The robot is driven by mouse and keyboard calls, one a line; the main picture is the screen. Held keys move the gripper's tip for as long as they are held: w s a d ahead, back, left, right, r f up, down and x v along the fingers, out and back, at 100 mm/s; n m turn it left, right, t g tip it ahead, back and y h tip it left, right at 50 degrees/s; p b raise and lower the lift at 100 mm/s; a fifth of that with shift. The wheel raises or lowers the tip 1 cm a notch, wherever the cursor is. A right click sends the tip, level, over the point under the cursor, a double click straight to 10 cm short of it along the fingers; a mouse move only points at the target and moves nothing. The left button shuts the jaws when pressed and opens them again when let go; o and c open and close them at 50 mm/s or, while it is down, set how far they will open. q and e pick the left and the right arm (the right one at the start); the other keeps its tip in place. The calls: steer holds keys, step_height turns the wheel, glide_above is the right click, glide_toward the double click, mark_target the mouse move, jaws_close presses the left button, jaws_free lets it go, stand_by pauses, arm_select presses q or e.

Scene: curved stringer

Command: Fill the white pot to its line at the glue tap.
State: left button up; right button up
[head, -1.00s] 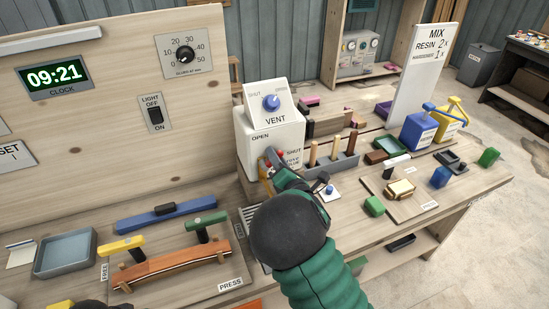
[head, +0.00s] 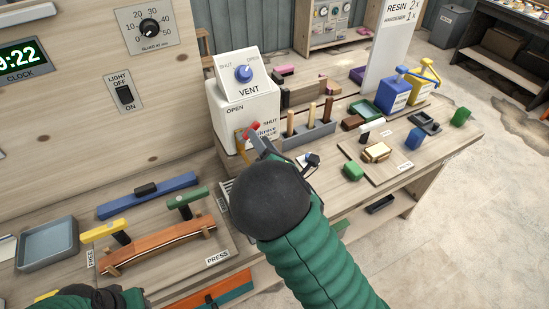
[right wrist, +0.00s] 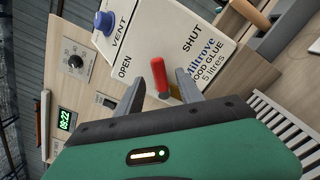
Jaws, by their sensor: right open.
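The white glue box (head: 240,115) with the word VENT and OPEN and SHUT labels stands on the bench in the head view. Its red tap handle (head: 252,128) is on the front. In the right wrist view the red handle (right wrist: 159,76) stands between the two fingers of my right gripper (right wrist: 160,88). The fingers are apart, with gaps on both sides of the handle. My right gripper (head: 252,142) is small in the head view, partly behind my wrist. My left arm's end shows at the bottom left; its fingers cannot be made out. I cannot make out the white pot.
A rack (head: 309,134) with wooden-handled tools stands just right of the glue box. A white slatted piece (right wrist: 278,130) lies beside the box in the wrist view. The press with an orange-brown curved strip (head: 160,242) is at left. Blue and yellow dispensers stand at right.

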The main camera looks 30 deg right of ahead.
steer(key=s+p, duration=1)
steer(key=s, duration=0.1)
steer(key=shift+d, duration=0.25)
steer(key=shift+c, duration=0.3)
